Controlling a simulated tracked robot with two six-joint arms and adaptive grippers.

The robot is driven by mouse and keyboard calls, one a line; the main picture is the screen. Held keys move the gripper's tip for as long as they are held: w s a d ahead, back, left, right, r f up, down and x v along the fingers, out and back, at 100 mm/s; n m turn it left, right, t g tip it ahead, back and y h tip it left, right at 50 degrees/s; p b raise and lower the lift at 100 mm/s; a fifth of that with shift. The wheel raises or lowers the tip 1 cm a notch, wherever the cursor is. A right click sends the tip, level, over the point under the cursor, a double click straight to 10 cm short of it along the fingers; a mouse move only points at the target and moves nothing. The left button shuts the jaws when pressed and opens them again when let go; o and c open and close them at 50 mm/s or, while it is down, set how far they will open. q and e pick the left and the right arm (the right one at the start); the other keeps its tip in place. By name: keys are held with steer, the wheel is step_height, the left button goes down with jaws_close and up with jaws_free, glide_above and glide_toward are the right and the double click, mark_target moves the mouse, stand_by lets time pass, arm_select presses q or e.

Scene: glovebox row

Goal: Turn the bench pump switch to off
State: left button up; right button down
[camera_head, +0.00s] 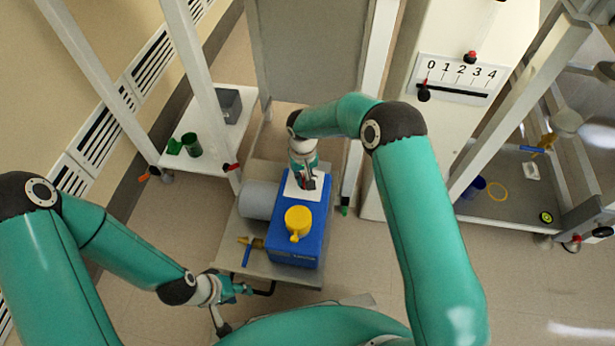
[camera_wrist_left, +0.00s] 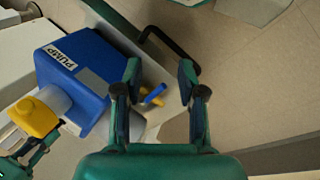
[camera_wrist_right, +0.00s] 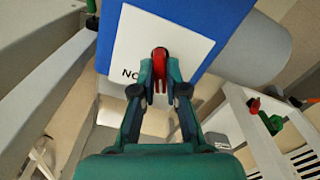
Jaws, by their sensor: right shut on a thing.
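The blue bench pump (camera_head: 292,230) stands on a grey cart, with a yellow cap (camera_head: 298,221) on top and a grey cylinder at its left. Its white switch plate (camera_head: 291,188) carries a red switch lever, clearest in the right wrist view (camera_wrist_right: 159,62). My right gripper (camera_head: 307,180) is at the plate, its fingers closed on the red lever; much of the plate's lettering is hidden. My left gripper (camera_head: 245,290) is open and empty beside the cart's near left edge. In the left wrist view the pump (camera_wrist_left: 75,75) with its "PUMP" label is left of the fingers.
The cart (camera_head: 262,268) has a dark handle, and a brass valve with a blue lever (camera_head: 247,254) is near my left gripper. A white cabinet with a 0 to 4 slider scale (camera_head: 455,78) stands at right. A shelf at left holds a green cup (camera_head: 192,145).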

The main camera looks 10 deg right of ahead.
mark_target(303, 179)
steer(key=shift+s+n, duration=0.15)
steer(key=shift+n, duration=0.45)
steer(key=c, duration=1.2)
jaws_free()
step_height(303, 179, up, 12)
steer(key=shift+f, duration=0.1)
